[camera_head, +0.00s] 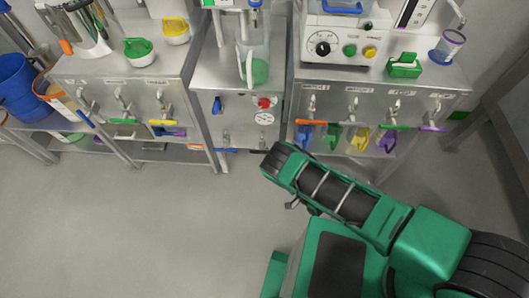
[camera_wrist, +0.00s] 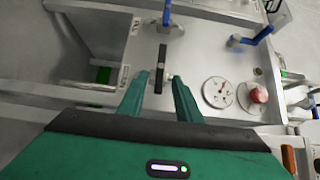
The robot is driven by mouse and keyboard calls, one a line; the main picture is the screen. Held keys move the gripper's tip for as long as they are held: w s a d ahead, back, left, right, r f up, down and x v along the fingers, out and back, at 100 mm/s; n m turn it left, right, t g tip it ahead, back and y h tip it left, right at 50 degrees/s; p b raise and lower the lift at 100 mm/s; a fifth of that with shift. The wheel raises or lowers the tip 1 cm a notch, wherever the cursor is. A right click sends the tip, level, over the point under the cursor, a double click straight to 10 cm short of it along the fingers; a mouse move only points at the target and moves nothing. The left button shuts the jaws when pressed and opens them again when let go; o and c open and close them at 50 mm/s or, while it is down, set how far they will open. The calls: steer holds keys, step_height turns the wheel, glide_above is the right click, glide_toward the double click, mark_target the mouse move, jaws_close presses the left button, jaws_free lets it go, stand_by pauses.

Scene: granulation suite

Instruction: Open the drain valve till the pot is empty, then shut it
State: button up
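My gripper (camera_wrist: 160,77) is open in the wrist view. Its two green fingers stand either side of a dark lever (camera_wrist: 161,62) on a steel panel, with a gap on each side. A blue-handled valve (camera_wrist: 166,14) is beyond the lever, and a blue lever (camera_wrist: 250,37) is at upper right. In the head view, my arm reaches the lower front of the middle cabinet and hides the gripper. That cabinet has a blue lever (camera_head: 217,106) and a lower blue valve handle (camera_head: 227,150).
A red knob (camera_head: 264,102) and round dial (camera_head: 263,118) sit on the middle cabinet, right of its blue lever. The right cabinet has several coloured taps, including an orange handle (camera_head: 312,123). A blue bin (camera_head: 18,84) stands at far left. The floor at lower left is clear.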

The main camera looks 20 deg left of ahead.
mark_target(264, 153)
steer(key=x, duration=0.8)
steer(key=shift+w, duration=0.1)
steer(key=shift+a, duration=0.1)
steer(key=shift+c, duration=0.7)
